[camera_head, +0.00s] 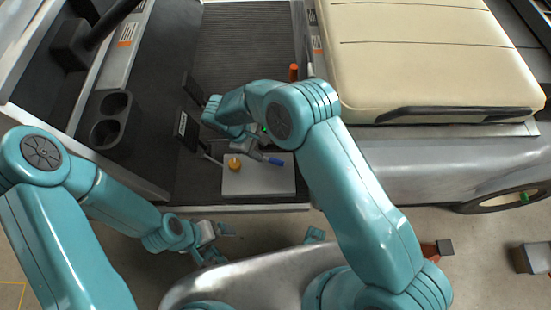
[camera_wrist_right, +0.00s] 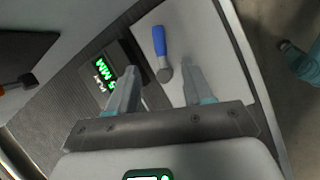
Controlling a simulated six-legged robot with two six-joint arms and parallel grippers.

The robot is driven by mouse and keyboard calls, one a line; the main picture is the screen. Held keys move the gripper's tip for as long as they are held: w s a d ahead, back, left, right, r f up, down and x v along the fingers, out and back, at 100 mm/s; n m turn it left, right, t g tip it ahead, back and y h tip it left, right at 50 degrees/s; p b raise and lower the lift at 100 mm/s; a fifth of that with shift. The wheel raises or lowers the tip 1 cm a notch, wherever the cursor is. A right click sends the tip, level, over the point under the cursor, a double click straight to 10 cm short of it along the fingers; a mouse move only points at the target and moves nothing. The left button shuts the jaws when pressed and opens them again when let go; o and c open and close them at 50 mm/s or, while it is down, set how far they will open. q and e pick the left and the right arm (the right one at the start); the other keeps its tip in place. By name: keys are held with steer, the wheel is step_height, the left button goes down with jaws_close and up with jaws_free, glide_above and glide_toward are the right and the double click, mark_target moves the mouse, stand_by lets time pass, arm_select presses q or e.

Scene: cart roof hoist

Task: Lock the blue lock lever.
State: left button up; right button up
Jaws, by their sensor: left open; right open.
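The blue lock lever (camera_head: 273,160) lies on a light grey plate (camera_head: 258,183) on the cart floor. In the right wrist view the lever (camera_wrist_right: 159,42) shows a blue grip and a grey pivot end, just beyond the fingertips. My right gripper (camera_wrist_right: 160,75) is open and empty, its fingers to either side of the pivot end's line. In the head view my right gripper (camera_head: 248,148) is partly hidden by its own arm, just left of the lever. My left gripper (camera_head: 225,240) is open and empty, low in front of the cart's edge.
A yellow-orange knob (camera_head: 234,164) sits on the plate, left of the lever. Black pedals (camera_head: 187,130) stand beyond it. A box with a green display (camera_wrist_right: 108,72) is beside the plate. A cream seat (camera_head: 430,55) fills the right; a cup holder (camera_head: 110,120) is left.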

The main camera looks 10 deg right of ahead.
mark_target(275, 161)
steer(key=b+x, duration=0.1)
steer(key=x, duration=0.8)
steer(key=shift+d+f+b, duration=0.2)
steer(key=shift+f+b, duration=0.2)
jaws_close()
